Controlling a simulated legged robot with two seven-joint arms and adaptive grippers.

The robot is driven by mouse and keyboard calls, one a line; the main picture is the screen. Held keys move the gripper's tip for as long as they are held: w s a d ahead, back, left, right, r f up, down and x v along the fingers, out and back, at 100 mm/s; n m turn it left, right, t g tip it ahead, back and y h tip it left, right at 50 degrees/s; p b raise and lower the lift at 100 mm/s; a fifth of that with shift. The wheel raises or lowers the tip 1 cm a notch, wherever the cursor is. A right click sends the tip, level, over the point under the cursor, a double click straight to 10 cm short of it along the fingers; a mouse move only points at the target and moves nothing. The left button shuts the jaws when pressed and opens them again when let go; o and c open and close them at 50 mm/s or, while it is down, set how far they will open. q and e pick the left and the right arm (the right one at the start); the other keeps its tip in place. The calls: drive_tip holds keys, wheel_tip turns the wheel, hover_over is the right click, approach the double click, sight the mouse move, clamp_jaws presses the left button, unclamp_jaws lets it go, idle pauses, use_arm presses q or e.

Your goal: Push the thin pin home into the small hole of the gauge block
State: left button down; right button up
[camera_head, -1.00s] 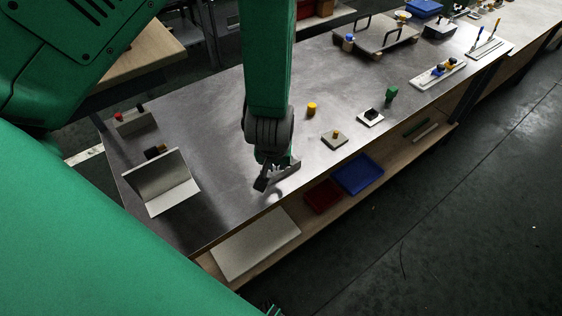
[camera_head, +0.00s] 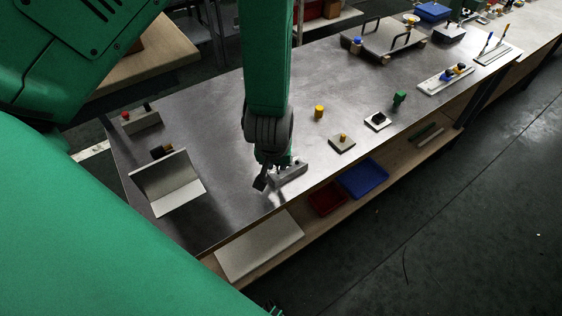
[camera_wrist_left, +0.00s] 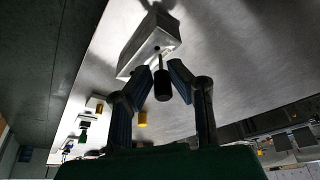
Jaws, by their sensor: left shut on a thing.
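The gauge block (camera_head: 290,174) is a grey oblong block on the metal bench near its front edge. In the left wrist view the gauge block (camera_wrist_left: 146,40) shows a small dark hole in its near face. My left gripper (camera_head: 266,178) is beside the block at its left end. In the wrist view my left gripper (camera_wrist_left: 160,76) is shut on the thin pin, whose dark handle (camera_wrist_left: 162,88) sits between the fingertips. The pin's thin shank points at the face with the hole. I cannot tell whether its tip is inside. My right gripper is not in view.
A bent light plate (camera_head: 172,186) stands to the left. A blue tray (camera_head: 362,179) lies on the lower shelf. Bench behind the gripper is clear.

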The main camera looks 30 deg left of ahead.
use_arm(q)
drive_tip(key=shift+a+f, duration=0.2)
drive_tip(key=shift+d+f, duration=0.1)
drive_tip(key=shift+d+f+b, duration=0.2)
drive_tip(key=shift+d+b, duration=0.15)
drive_tip(key=shift+d, duration=0.25)
drive_tip(key=shift+d+r, duration=0.1)
drive_tip(key=shift+a+r+p, duration=0.15)
drive_tip(key=shift+a+p, duration=0.2)
drive_tip(key=shift+p, duration=0.05)
drive_tip(key=shift+a, duration=0.35)
drive_tip(key=shift+d, duration=0.5)
drive_tip(key=shift+r, duration=0.1)
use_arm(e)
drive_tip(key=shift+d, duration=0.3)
